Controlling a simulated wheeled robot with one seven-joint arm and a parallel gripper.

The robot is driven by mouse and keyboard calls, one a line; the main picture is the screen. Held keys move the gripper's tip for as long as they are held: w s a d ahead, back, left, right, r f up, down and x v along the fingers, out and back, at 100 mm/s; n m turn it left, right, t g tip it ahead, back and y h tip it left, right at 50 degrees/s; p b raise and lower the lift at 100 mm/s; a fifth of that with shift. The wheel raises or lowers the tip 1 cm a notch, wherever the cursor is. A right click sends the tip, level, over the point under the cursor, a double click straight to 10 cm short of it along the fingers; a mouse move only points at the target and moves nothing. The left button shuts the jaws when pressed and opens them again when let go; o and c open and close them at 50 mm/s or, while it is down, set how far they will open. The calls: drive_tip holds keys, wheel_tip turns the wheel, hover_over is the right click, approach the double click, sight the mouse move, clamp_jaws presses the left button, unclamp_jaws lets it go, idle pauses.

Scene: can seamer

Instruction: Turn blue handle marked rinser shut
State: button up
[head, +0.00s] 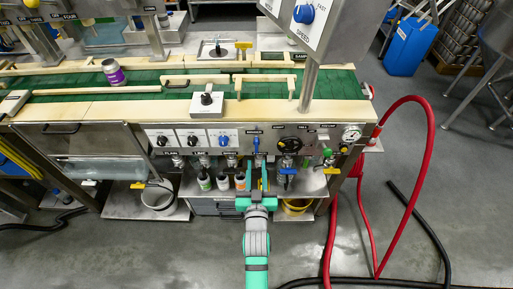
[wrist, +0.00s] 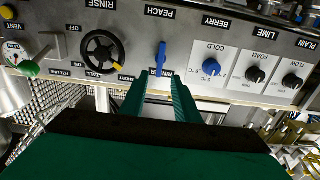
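The blue handle (head: 256,145) is a slim lever on the front panel of the machine, beneath a small label in the head view. In the wrist view the blue handle (wrist: 161,56) stands along the picture's vertical, with a label at its lower end that seems to read RINSER. My gripper (head: 256,178) is in front of the panel, just below the handle in the head view. In the wrist view my gripper (wrist: 159,86) has its two green fingers apart with nothing between them. The handle lines up with the gap, just past the fingertips; contact cannot be told.
A black handwheel (wrist: 103,52) and a blue COLD knob (wrist: 211,67) flank the handle. Another blue valve handle (head: 288,171) sits lower right. Bottles (head: 205,180) stand on the shelf below. A red hose (head: 414,150) loops at right. The grey floor in front is partly clear.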

sight(256, 146)
drive_tip(key=w, duration=0.9)
clamp_jaws()
